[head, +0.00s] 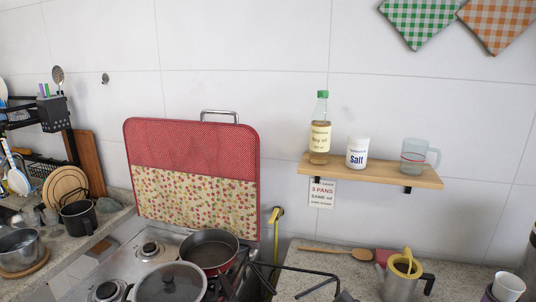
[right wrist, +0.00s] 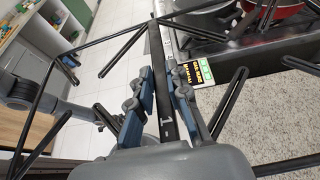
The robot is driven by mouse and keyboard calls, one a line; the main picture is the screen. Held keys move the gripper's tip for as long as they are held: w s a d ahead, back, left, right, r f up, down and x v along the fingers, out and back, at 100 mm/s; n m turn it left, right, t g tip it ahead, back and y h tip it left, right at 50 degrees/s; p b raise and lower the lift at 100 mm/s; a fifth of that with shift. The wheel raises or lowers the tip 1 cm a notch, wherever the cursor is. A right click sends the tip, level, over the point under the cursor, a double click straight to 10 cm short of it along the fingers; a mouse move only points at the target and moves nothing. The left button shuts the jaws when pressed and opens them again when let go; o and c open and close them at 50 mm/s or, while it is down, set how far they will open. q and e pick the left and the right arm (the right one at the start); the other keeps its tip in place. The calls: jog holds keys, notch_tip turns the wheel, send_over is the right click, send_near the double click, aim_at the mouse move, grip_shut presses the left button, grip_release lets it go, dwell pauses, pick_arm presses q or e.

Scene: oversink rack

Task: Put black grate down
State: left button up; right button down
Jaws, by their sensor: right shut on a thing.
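The black grate (head: 295,270) is partly in the head view at the bottom centre, its thin bars out over the gap between hob and right counter. In the right wrist view the grate's bars spread widely around my right gripper (right wrist: 166,88), whose blue-grey fingers are shut on a flat black bar of the grate (right wrist: 158,50). The steel hob (head: 185,238) has two bare burners (head: 150,250) on its left side. A red pan (head: 209,250) and a glass-lidded pot (head: 170,284) stand at its right side. My left gripper is out of view.
A red patterned splatter screen (head: 190,150) stands behind the hob. Pots (head: 77,214) crowd the left counter. A wooden spoon (head: 340,252) and a metal jug (head: 402,280) are on the right counter (head: 300,256).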

jog(key=d+r+m+t, duration=0.1)
jog(key=d+r, duration=0.2)
jog(key=r, duration=0.2)
jog(key=d+f+m+t+h, duration=0.2)
jog(key=d+f, duration=0.3)
jog(key=d, duration=0.8)
jog(key=shift+s+m+t, duration=0.35)
jog(key=shift+m+t, duration=0.25)
jog(key=shift+t, duration=0.2)
